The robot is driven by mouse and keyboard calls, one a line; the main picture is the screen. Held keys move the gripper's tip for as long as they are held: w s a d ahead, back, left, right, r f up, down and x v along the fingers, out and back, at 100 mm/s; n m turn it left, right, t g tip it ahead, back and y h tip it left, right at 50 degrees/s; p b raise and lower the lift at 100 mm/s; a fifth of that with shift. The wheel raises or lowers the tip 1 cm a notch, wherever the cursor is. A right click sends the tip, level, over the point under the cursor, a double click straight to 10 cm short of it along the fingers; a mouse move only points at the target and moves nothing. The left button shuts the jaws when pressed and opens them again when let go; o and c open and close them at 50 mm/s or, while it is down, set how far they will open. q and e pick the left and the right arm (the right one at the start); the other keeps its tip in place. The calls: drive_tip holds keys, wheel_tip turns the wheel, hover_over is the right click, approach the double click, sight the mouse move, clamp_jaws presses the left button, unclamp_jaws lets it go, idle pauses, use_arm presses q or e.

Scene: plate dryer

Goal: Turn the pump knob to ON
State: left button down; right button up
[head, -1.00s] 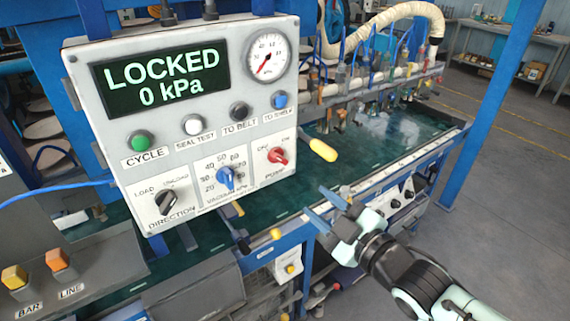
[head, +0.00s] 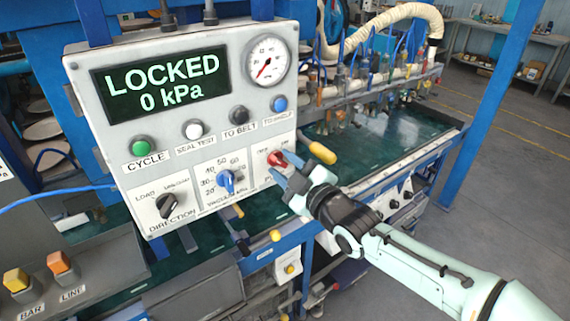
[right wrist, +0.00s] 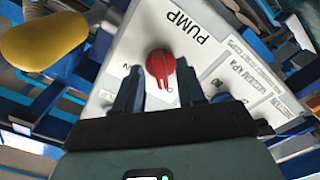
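The red pump knob (head: 277,159) is at the lower right of the grey control panel (head: 247,196). In the right wrist view the knob (right wrist: 160,66) lies between my fingertips, with a pale mark on the side facing the gripper. My right gripper (head: 284,168) is open at the knob, with a blue finger on either side; I cannot tell whether they touch it. It also shows in the right wrist view (right wrist: 158,72). The ON label beside the knob is partly hidden by a finger. The display (head: 161,86) reads LOCKED, 0 kPa. My left gripper is out of view.
A yellow-ended handle (head: 322,153) sticks out just right of the knob, close to my gripper; it looms large in the wrist view (right wrist: 45,40). The blue vacuum knob (head: 227,181) is left of the pump knob. A pressure gauge (head: 267,61) is above.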

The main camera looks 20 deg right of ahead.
drive_tip(key=shift+w, duration=0.15)
clamp_jaws()
drive_tip(key=shift+m, duration=0.4)
drive_tip(key=shift+m+b, duration=0.45)
drive_tip(key=shift+m, duration=0.55)
drive_tip(key=m, duration=0.2)
drive_tip(key=shift+a+m, duration=0.1)
drive_tip(key=shift+m, duration=0.2)
drive_tip(key=m, duration=0.6)
drive_tip(key=shift+m, duration=0.3)
drive_tip(key=m, duration=0.5)
drive_tip(key=shift+m, duration=0.4)
